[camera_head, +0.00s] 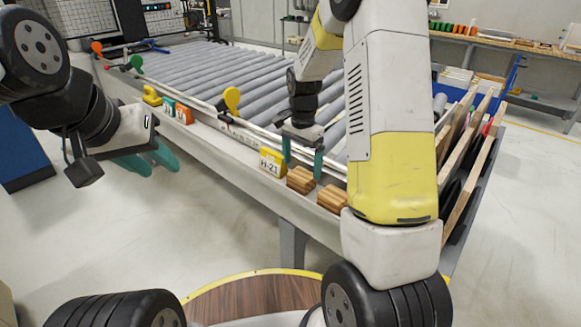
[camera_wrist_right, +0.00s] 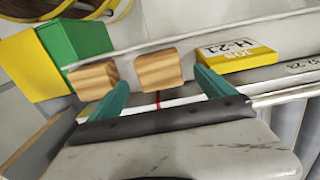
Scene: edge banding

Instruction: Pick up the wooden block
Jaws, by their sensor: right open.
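Two wooden blocks with striped grain sit on the ledge along the conveyor table's front in the head view: a left block (camera_head: 300,180) and a right block (camera_head: 332,198). The right wrist view also shows the left block (camera_wrist_right: 160,70) beside the yellow H-21 box and the right block (camera_wrist_right: 93,80) further left. My right gripper (camera_head: 303,159) is open and empty, its teal fingers pointing down just above the left block. In the right wrist view, that block lies between and beyond the fingertips (camera_wrist_right: 160,81). My left gripper (camera_head: 160,168) is open and empty, off the table's left front.
The yellow H-21 box (camera_head: 272,162) stands close to the left block. Grey rollers (camera_head: 240,75) lie behind. Upright boards (camera_head: 470,160) stand in a rack at the right. My right arm hides part of the table.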

